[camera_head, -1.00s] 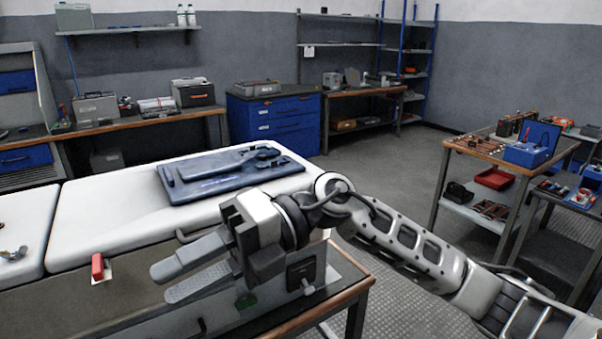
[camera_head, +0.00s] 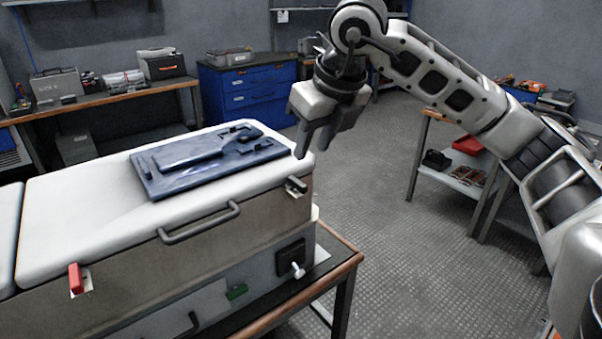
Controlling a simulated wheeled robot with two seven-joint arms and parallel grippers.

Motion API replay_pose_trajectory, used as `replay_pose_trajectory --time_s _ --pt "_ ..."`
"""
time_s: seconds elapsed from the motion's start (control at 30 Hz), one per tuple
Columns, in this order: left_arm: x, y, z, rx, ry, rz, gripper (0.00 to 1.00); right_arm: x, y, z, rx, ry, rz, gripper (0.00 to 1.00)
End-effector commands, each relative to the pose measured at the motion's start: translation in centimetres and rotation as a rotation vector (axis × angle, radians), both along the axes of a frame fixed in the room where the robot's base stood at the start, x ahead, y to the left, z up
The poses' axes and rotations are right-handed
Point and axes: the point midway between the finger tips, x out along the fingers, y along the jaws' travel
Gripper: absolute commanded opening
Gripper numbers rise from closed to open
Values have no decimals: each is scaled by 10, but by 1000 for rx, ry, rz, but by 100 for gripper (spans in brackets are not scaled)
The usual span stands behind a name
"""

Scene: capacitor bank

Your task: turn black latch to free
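The black latch (camera_head: 297,185) is a small dark lever on a pale plate. It sits high on the front face of the long white-lidded box (camera_head: 95,225), near its right end. My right gripper (camera_head: 314,146) points down above and slightly behind the latch, by the lid's right end. Its fingers look a little apart with nothing between them, and it does not appear to touch the latch. A red latch (camera_head: 75,279) is on the same face at the left. My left gripper is not in view.
A blue plate-like tray (camera_head: 160,178) lies on the lid. A grey bar handle (camera_head: 200,222) sticks out from the front.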

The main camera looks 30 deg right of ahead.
Motion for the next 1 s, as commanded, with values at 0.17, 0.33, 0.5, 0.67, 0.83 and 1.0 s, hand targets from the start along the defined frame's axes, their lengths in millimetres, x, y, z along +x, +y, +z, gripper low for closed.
replay_pose_trajectory --time_s 0.17,0.33,0.5,0.67,0.83,1.0 --pt "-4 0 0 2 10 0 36 14 1 -37 0 6 0 34" --pt "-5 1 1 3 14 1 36 26 2 -63 2 3 1 34" --pt "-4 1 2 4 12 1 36 32 3 -78 2 1 1 34" --pt "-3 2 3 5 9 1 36 34 3 -82 1 0 2 34" --pt "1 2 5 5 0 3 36 34 3 -82 1 0 2 34" --pt "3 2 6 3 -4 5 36 34 3 -82 1 0 2 0"
